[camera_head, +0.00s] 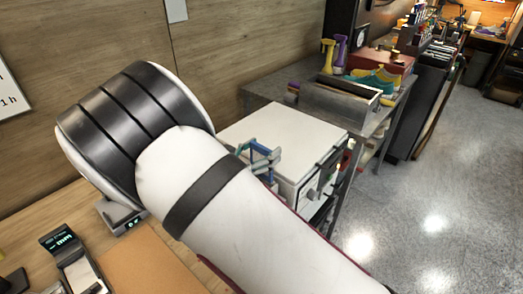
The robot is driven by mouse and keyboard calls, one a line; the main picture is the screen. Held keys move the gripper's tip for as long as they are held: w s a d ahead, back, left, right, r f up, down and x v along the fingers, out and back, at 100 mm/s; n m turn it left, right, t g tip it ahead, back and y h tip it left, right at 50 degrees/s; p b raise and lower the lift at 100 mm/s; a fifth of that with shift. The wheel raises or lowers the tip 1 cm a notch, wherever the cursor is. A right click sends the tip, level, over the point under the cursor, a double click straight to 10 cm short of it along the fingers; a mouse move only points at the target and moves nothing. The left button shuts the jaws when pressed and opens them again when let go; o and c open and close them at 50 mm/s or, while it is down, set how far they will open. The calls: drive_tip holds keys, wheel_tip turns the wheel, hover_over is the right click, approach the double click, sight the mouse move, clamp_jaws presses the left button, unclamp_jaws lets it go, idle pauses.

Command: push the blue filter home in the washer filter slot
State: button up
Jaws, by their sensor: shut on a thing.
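The white washer (285,125) is a boxy unit with a flat pale top, at the end of the wooden bench. A dark, framed panel shows on its right face; I cannot make out the filter slot. The fingers of my gripper (268,158) show small beside my white arm link, in front of the washer's top as seen here. The gripper is shut on a blue piece (256,147), which I take to be the blue filter. My arm hides the wrist and part of the washer. I cannot tell whether the filter touches the slot.
A grey metal table (270,86) behind the washer holds a metal tray (338,103), spray bottles (340,52) and coloured sneakers (375,80). On the bench, a device with a display (66,247) lies near a brown mat (160,265). Open floor is at right.

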drive_tip(key=shift+f+b, duration=1.25)
drive_tip(key=shift+f, duration=1.85)
drive_tip(key=o, duration=1.2)
drive_tip(key=shift+c, duration=0.2)
drive_tip(key=shift+a, duration=0.1)
drive_tip(key=v, duration=1.2)
